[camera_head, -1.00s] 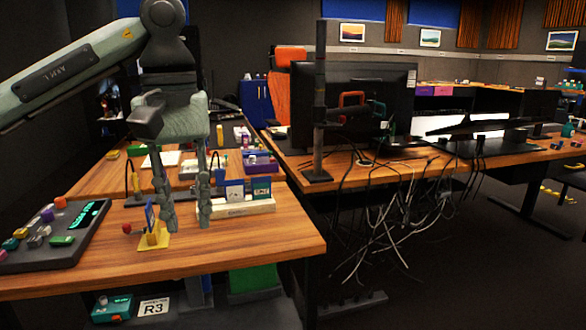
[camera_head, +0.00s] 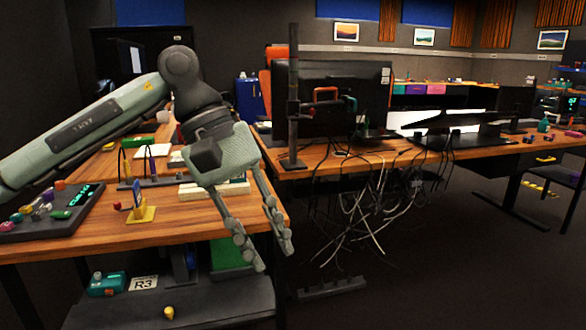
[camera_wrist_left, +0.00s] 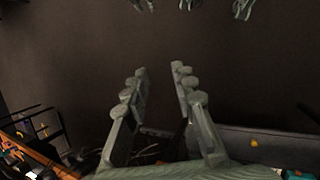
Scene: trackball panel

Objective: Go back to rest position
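My left gripper (camera_head: 264,250) hangs beyond the right front edge of the wooden desk, fingers pointing down and right. Its two fingers are apart with nothing between them. The left wrist view also shows the open gripper (camera_wrist_left: 160,72) with only dark floor between the fingertips. The dark panel (camera_head: 50,228) lies at the desk's left, with coloured knobs and a lit green display; the gripper is well clear of it. My right gripper cannot be made out in the head view.
A yellow stand (camera_head: 141,214) and a pale block (camera_head: 215,190) are on the desk (camera_head: 190,226) near my arm. Below is a dark shelf (camera_head: 185,304) with a teal box (camera_head: 107,284). Cables (camera_head: 365,205) hang under the monitor desk. Floor at the right is open.

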